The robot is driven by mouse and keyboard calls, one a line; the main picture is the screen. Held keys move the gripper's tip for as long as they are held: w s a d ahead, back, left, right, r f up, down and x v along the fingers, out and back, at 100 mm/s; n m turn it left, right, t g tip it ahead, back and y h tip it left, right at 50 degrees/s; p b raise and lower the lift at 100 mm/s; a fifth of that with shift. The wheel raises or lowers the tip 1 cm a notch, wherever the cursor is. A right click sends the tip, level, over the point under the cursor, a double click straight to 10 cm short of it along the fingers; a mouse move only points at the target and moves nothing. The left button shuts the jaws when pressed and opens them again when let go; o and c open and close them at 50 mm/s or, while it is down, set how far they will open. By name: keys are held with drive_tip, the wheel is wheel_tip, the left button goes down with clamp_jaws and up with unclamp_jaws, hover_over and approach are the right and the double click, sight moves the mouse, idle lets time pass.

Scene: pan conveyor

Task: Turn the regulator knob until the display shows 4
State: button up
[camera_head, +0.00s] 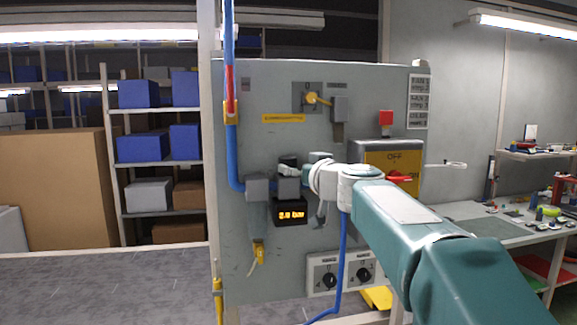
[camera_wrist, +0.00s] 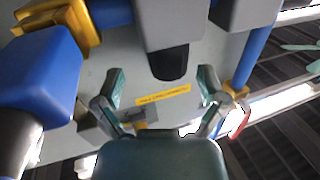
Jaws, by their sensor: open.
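The regulator knob (camera_head: 288,161) is a small black cap on top of a grey regulator body (camera_head: 288,188) in the blue air line. The display (camera_head: 290,213) is a black box below that body, with small orange digits that I cannot read surely. In the wrist view the knob (camera_wrist: 170,62) sticks out of the grey body (camera_wrist: 168,20). My gripper (camera_head: 297,168) is beside the knob, partly covering it in the head view. In the wrist view my gripper (camera_wrist: 160,84) is open, with one finger on each side of the knob's line. Contact cannot be told.
The grey panel (camera_head: 240,110) also carries a yellow rotary switch (camera_head: 314,98), a red button (camera_head: 386,118), a yellow OFF switch box (camera_head: 393,158) and two black dials (camera_head: 330,280). A blue pipe (camera_head: 231,150) runs down its left side. A workbench (camera_head: 480,222) stands at right.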

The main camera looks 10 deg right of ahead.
sight(291, 166)
drive_tip(key=w+a, duration=0.2)
drive_tip(key=w, duration=0.1)
drive_tip(key=shift+a, duration=0.2)
drive_tip(key=shift+d, duration=0.45)
drive_tip(key=shift+c, duration=0.7)
drive_tip(key=c, duration=1)
drive_tip(key=shift+m+h, duration=0.3)
drive_tip(key=shift+h, duration=0.3)
